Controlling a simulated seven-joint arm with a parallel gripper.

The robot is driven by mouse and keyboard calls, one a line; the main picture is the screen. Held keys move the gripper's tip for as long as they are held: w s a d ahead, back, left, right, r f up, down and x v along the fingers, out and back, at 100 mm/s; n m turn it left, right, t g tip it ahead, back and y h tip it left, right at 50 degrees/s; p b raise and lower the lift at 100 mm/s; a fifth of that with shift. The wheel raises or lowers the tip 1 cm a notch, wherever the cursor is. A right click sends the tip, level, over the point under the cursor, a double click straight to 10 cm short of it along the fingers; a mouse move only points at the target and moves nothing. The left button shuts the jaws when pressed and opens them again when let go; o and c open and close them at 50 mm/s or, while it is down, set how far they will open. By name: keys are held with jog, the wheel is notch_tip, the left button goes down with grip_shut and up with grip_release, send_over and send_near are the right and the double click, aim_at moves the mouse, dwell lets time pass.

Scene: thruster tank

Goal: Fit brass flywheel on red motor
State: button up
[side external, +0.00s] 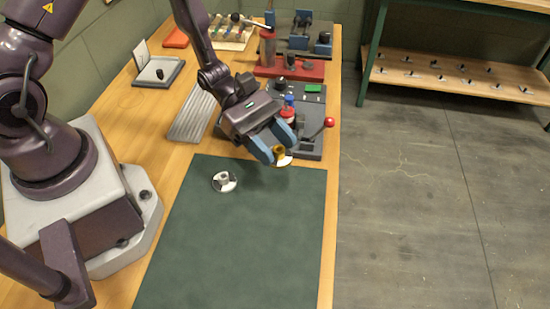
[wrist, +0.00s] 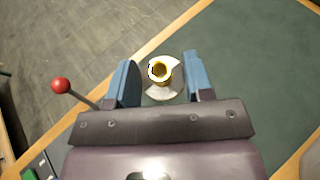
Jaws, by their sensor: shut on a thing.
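The brass flywheel has a brass hub (side external: 280,150) over a pale disc with a dark sector. It also shows in the wrist view (wrist: 162,91). My gripper (side external: 277,153) has its blue fingers on either side of this flywheel and is shut on it, near the far edge of the green mat. In the wrist view my gripper (wrist: 163,80) frames the hub between its fingers. A red cylinder (side external: 288,114) with a blue top stands just behind my gripper, partly hidden; I cannot tell surely whether it is the red motor.
A second flywheel with a grey hub (side external: 224,181) lies on the green mat (side external: 235,245). A lever with a red ball (side external: 329,122) stands right of my gripper. A ribbed grey tray (side external: 192,116) lies to the left. The mat's near part is clear.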

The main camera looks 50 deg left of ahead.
jog(key=w+a+r+n+t+y, duration=0.1)
jog(key=w+a+r+n+t, duration=0.3)
jog(key=w+a, duration=0.7)
jog(key=shift+a+r+t+y, duration=0.4)
jog(key=shift+a+r, duration=0.2)
jog(key=shift+r, duration=0.05)
jog(key=shift+f, duration=3.6)
jog(key=o, duration=1)
jog(key=shift+s, duration=0.1)
jog(key=v, duration=1.2)
jog(key=shift+s+a+r, duration=0.15)
jog(key=shift+a+r, duration=0.05)
jog(key=shift+a, duration=0.15)
